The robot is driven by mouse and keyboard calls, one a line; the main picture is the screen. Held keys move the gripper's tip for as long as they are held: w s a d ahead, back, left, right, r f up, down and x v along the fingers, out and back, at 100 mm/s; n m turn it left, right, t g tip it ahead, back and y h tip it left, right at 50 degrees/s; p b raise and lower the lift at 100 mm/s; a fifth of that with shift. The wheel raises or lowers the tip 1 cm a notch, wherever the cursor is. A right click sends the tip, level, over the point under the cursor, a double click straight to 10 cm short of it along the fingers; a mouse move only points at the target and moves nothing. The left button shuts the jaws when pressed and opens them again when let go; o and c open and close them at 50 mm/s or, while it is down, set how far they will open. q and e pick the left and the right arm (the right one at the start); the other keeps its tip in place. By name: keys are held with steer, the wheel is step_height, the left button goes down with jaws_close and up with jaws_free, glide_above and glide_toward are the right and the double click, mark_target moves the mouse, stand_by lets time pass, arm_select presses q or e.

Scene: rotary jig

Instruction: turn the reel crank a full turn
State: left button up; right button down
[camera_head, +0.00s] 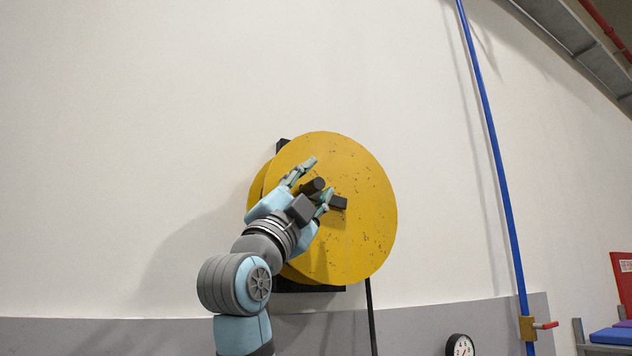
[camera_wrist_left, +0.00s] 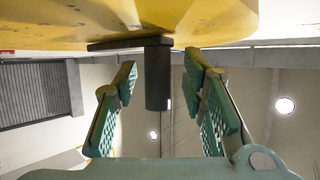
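The yellow reel (camera_head: 355,225) is mounted on the wall, its round face turned toward me. Its dark crank arm (camera_head: 338,202) lies across the face near the middle, and a dark cylindrical crank handle (camera_head: 313,185) sticks out from it. My left gripper (camera_head: 320,176) is in front of the reel with its fingers spread on either side of the handle. In the left wrist view, the handle (camera_wrist_left: 157,78) stands between the two open teal fingers, with a visible gap to each. The crank arm (camera_wrist_left: 128,43) shows there against the reel's underside (camera_wrist_left: 200,18). My right gripper is not in view.
A dark hose or strap (camera_head: 371,315) hangs below the reel. A round gauge (camera_head: 460,345) is at the bottom. The wall left of the reel is bare.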

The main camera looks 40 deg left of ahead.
arm_select(q)
jaws_close()
steer(key=shift+w+d+f+h, duration=0.1)
steer(key=shift+d+h, duration=0.05)
steer(key=shift+h, duration=0.15)
steer(key=shift+a, duration=0.2)
steer(key=shift+d, duration=0.2)
steer(key=shift+w+r+m+g+h, duration=0.1)
steer(key=shift+r+m+g+h, duration=0.8)
steer(key=shift+m+h, duration=0.45)
steer(key=shift+w+d+r+m+g+h, duration=0.15)
steer(key=shift+w+r+m+g+h, duration=0.3)
steer(key=shift+r+m+g, duration=0.35)
steer(key=shift+w+d+r+m+g+h, duration=0.1)
steer(key=shift+w+r+m+g+h, duration=0.35)
steer(key=shift+g, duration=0.55)
steer(key=shift+s, duration=0.1)
